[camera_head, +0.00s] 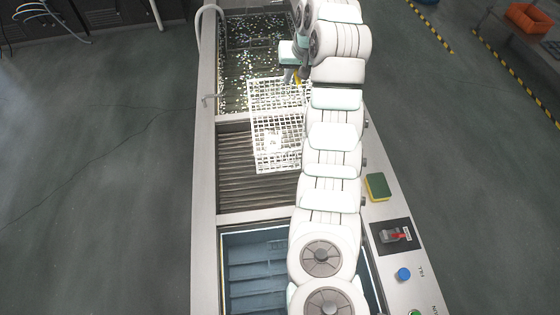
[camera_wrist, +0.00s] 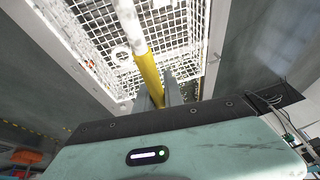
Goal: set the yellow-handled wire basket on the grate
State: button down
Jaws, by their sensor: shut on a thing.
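The white wire basket (camera_head: 262,100) shows in the head view over the divider between the liquid bath and the slatted grate (camera_head: 235,165). Its near part overlaps the grate, its far part the bath; I cannot tell its height. Its yellow handle (camera_head: 298,78) is mostly hidden by my arm. My gripper (camera_head: 295,76) is at the far right of the basket. In the wrist view the fingers (camera_wrist: 158,98) are shut on the yellow handle (camera_wrist: 148,75), with the basket mesh (camera_wrist: 185,30) beyond. A small pale object (camera_wrist: 121,52) shows at the mesh.
The bath (camera_head: 235,60) holds speckled liquid; a pipe (camera_head: 199,45) arches over its left rim. A blue-walled basin (camera_head: 255,270) lies at the near end. A sponge (camera_head: 377,187), red switch (camera_head: 398,236) and blue knob (camera_head: 403,274) sit on the right rim. My arm covers much of the tank's right side.

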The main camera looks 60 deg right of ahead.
jog(key=b, duration=0.2)
send_over(290, 125)
notch_tip(290, 125, down, 14)
jog(key=shift+s+a+f, duration=0.1)
jog(key=shift+f, duration=2.85)
jog(key=c, duration=1.5)
grip_release()
jog(key=shift+o, duration=0.2)
jog(key=p+v, duration=0.3)
jog(key=v, duration=0.9)
